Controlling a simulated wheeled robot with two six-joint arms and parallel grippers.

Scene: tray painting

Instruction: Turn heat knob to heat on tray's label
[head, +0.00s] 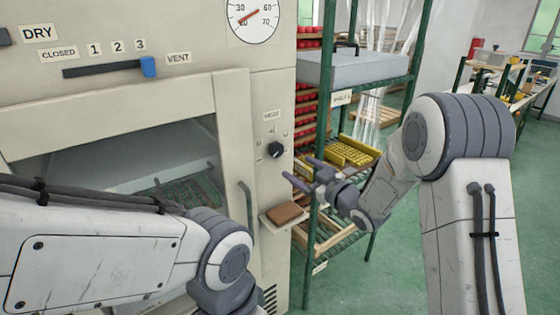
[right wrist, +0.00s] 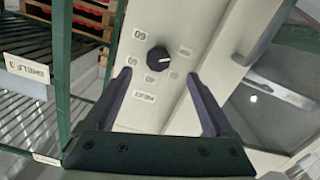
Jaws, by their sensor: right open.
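The heat knob (head: 276,150) is a round black knob on the cream oven front, under a HEAT label (head: 271,115). The right wrist view shows the knob (right wrist: 158,58) turned around in the picture, with a white mark pointing right and small number labels around it, too small to read surely. My right gripper (head: 302,171) is open, to the right of the knob and slightly below it in the head view. In the right wrist view its fingers (right wrist: 160,76) stand apart on either side below the knob, not touching it. No tray label is readable. My left gripper is out of view.
The oven has a blue vent slider (head: 148,66), a dial (head: 253,20), and a vertical handle (head: 247,207). A small ledge holds a brown block (head: 287,213). A green shelf rack (head: 325,120) with yellow trays (head: 352,152) stands close behind my right gripper.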

